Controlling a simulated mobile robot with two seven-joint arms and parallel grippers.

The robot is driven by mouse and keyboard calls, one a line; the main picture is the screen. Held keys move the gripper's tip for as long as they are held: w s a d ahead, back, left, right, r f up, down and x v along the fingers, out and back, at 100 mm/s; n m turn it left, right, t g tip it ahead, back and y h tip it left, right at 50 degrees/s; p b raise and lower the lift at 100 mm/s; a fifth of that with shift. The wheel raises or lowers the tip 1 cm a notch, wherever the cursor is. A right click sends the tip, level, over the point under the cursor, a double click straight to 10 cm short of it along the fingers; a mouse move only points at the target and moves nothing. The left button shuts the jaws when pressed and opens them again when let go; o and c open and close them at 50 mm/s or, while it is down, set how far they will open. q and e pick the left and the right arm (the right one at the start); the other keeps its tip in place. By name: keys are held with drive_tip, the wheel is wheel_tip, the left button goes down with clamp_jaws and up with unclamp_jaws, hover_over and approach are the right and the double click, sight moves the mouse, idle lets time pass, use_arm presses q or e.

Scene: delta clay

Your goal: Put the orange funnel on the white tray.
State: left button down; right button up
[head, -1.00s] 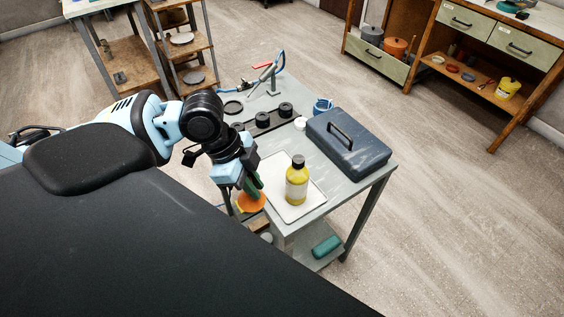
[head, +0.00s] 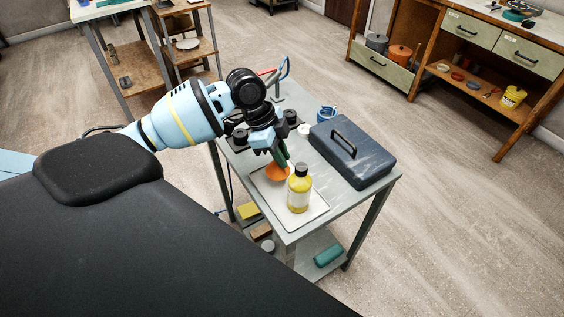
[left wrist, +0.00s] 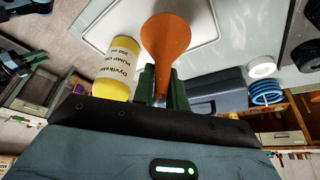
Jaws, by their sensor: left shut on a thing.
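The orange funnel (head: 277,173) is held in my left gripper (head: 281,156), over the left part of the white tray (head: 304,219). In the left wrist view the funnel (left wrist: 166,42) sits between the green fingers (left wrist: 157,84), with its wide end toward the tray (left wrist: 190,8). I cannot tell whether the funnel touches the tray. A yellow bottle (head: 299,188) with a black cap stands on the tray, just right of the funnel. My right gripper is not in view.
A dark blue metal box (head: 352,152) stands right of the tray on the grey table (head: 380,190). A blue coil (head: 326,113) and a white roll (head: 304,129) lie behind. Black round parts (head: 240,136) stand at the back left. A lower shelf holds a teal object (head: 328,255).

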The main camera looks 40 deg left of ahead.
use_arm(q)
drive_tip(key=shift+w+f, duration=0.2)
drive_tip(key=shift+f, duration=1.6)
drive_tip(key=shift+f, duration=0.15)
drive_tip(key=c, duration=1.4)
unclamp_jaws()
drive_tip(key=shift+c, duration=0.2)
drive_tip(key=v, duration=1.2)
drive_tip(key=shift+p, duration=0.35)
drive_tip(key=shift+s, duration=0.15)
